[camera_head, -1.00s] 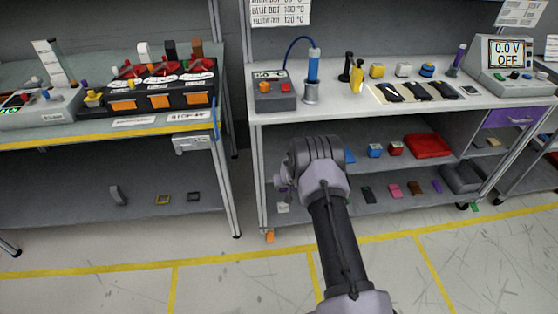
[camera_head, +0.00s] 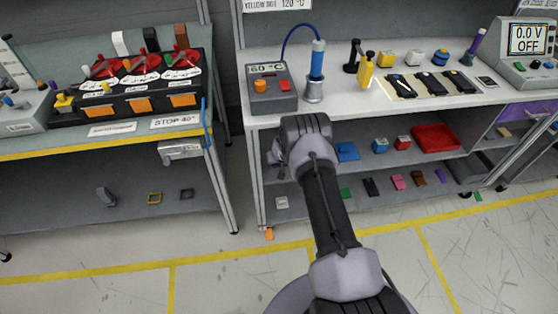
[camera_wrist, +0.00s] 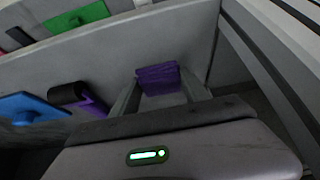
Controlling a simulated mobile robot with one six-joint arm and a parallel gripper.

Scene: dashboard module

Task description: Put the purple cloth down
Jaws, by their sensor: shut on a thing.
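The purple cloth (camera_wrist: 157,76) is between the two fingers of my gripper (camera_wrist: 161,92) in the wrist view. The fingers are shut on it, one on each side. A grey shelf surface lies beyond it; I cannot tell whether the cloth touches that surface. In the head view my arm reaches toward the shelves under the right workbench (camera_head: 375,112), and its wrist hides the fingers and the cloth.
In the wrist view, a green piece (camera_wrist: 80,17), a blue piece (camera_wrist: 32,105) and a dark and purple piece (camera_wrist: 82,98) lie to the left. In the head view, the shelves hold a blue cloth (camera_head: 347,151), a red tray (camera_head: 436,138) and several small items. A left workbench (camera_head: 80,148) stands across a gap.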

